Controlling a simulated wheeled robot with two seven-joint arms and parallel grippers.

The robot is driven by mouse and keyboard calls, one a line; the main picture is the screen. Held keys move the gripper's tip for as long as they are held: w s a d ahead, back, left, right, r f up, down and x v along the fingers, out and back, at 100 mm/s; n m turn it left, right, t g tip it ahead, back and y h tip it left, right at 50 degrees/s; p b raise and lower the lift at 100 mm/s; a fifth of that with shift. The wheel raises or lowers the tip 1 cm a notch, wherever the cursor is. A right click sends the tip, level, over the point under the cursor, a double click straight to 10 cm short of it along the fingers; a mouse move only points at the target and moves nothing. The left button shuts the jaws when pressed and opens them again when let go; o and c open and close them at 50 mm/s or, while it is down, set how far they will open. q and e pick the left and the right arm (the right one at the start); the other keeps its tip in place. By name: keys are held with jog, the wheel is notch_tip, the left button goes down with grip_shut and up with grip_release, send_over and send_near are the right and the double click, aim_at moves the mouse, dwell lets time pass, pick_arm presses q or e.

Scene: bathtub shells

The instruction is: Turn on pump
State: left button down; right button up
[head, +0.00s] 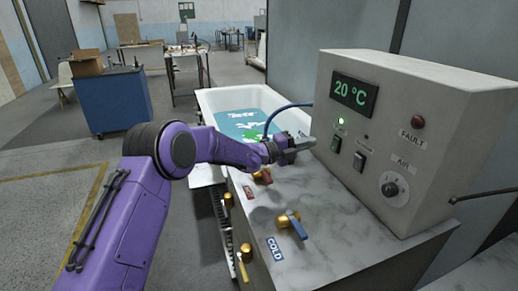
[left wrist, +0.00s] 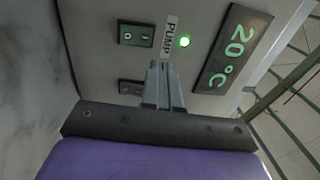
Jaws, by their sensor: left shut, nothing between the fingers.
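The grey control box (head: 418,112) stands on the marble counter. Its pump switch (head: 336,144) is a small dark rocker with a lit green lamp (head: 340,121) above it. In the left wrist view the pump switch (left wrist: 135,34) shows beyond my fingertips, with the PUMP label (left wrist: 170,36) and the glowing green lamp (left wrist: 184,41) beside it. My left gripper (head: 312,141) is shut and empty, its tips close to the left part of the box face, near the pump switch. Contact cannot be told. The wrist view also shows the gripper (left wrist: 163,64). My right gripper is not in view.
A second rocker switch (head: 359,161), an AIR knob (head: 390,189) and a dark red FAULT lamp (head: 418,121) are on the box. The display (head: 354,95) reads 20 °C. Valve handles, one blue (head: 298,224), stand on the counter. A tub (head: 230,99) of water lies behind.

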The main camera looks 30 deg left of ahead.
pick_arm(q)
jog(key=r+b+v, duration=0.1)
jog(key=r+v, duration=0.1)
jog(key=v, duration=0.6)
jog(key=r+b+v, duration=0.1)
jog(key=b+v, duration=0.1)
jog(key=v, duration=0.5)
jog(key=shift+s+a+r, duration=0.35)
jog(key=shift+s+a, duration=0.05)
jog(key=shift+a, duration=0.05)
